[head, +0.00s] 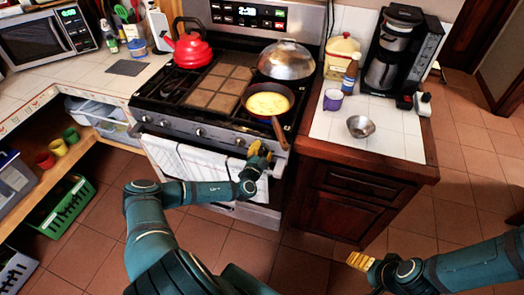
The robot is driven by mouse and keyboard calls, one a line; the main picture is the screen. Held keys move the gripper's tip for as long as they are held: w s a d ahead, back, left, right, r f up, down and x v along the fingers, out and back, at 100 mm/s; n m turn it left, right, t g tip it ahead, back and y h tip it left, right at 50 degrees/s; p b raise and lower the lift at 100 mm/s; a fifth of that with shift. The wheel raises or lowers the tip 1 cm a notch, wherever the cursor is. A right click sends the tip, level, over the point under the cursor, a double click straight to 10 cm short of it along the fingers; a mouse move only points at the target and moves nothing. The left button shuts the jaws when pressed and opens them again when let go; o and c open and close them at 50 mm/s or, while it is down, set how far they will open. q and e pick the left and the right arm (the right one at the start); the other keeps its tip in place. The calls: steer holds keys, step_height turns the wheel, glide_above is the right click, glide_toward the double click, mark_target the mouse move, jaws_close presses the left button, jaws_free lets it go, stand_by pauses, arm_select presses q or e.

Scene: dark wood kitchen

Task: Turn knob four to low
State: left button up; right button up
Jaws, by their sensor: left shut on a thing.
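The stove (220,133) has a row of knobs along its front panel, including one knob (199,132) left of my gripper and another (240,142) just beside it. My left gripper (259,150) has yellow fingers and is at the right end of this panel, shut on a knob that its fingers mostly hide. How far that knob is turned cannot be seen. My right gripper (358,262) hangs over the floor at the lower right, away from the stove; its opening is unclear.
A pan of yellow food (268,103) is on the front right burner, its handle reaching toward my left gripper. A red kettle (192,48) and a domed lid (287,60) stand behind. A striped towel (200,165) hangs on the oven door. A wooden counter (365,160) adjoins at right.

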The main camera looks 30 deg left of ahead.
mark_target(262, 149)
arm_select(q)
steer(key=shift+r+n, duration=0.1)
steer(key=shift+n, duration=0.3)
steer(key=o, duration=1.2)
steer(key=shift+o, duration=0.2)
step_height(262, 149, up, 10)
stand_by(0.3)
